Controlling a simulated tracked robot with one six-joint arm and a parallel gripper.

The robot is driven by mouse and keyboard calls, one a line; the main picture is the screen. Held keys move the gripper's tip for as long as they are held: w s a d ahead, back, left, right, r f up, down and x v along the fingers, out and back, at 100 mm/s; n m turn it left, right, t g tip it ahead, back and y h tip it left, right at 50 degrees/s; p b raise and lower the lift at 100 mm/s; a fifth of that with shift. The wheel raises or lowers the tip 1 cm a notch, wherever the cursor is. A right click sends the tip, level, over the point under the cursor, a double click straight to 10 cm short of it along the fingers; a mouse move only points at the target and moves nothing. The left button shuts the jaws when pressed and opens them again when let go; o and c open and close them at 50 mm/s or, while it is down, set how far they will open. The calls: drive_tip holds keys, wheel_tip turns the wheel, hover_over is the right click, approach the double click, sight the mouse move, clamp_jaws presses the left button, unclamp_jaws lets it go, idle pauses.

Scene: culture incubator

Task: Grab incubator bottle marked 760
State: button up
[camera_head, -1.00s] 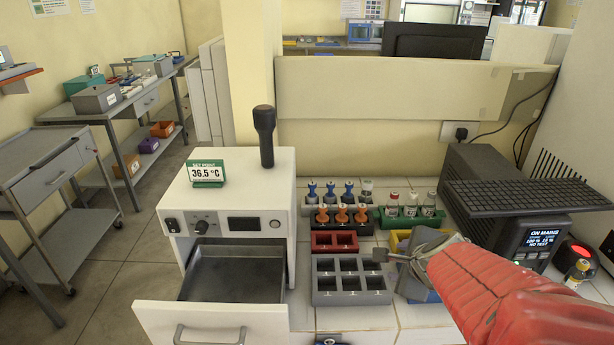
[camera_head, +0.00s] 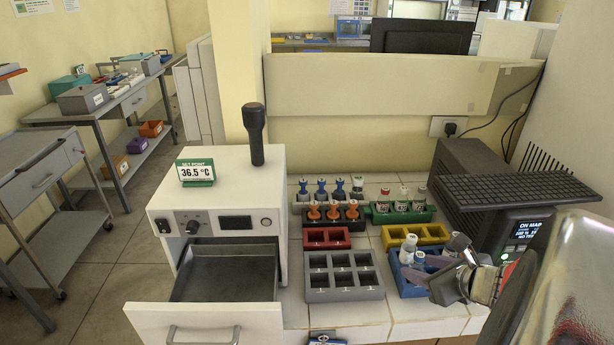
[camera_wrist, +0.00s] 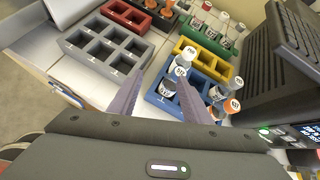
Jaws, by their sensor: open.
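My gripper (camera_head: 432,268) is open over the right part of the blue rack (camera_head: 404,284), and its two fingers reach into the wrist view (camera_wrist: 160,82). More labelled bottles (camera_wrist: 231,107) are right of the right finger. I see nothing gripped. The label digits are too small to read surely, so I cannot tell which bottle is 760.
Left of the blue rack is an empty grey rack (camera_head: 309,294). Behind are a red rack (camera_head: 318,246), a yellow rack (camera_head: 437,239) and a green rack (camera_head: 373,218) with bottles. The incubator (camera_head: 154,208) has its drawer (camera_head: 200,328) open. A keyboard (camera_head: 515,190) and black unit stand right.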

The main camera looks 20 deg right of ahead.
sight(415, 240)
drive_tip(key=d+r+m, duration=0.1)
drive_tip(key=d+r+m+t, duration=0.1)
drive_tip(key=s+d+r+t, duration=0.1)
drive_tip(key=d, duration=0.1)
drive_tip(key=shift+d+m+h, duration=0.1)
drive_tip(key=shift+m+h, duration=0.3)
drive_tip(key=shift+x, duration=4.3)
drive_tip(key=shift+x, duration=2.65)
drive_tip(key=shift+r, duration=0.1)
drive_tip(key=shift+c, duration=0.2)
clamp_jaws()
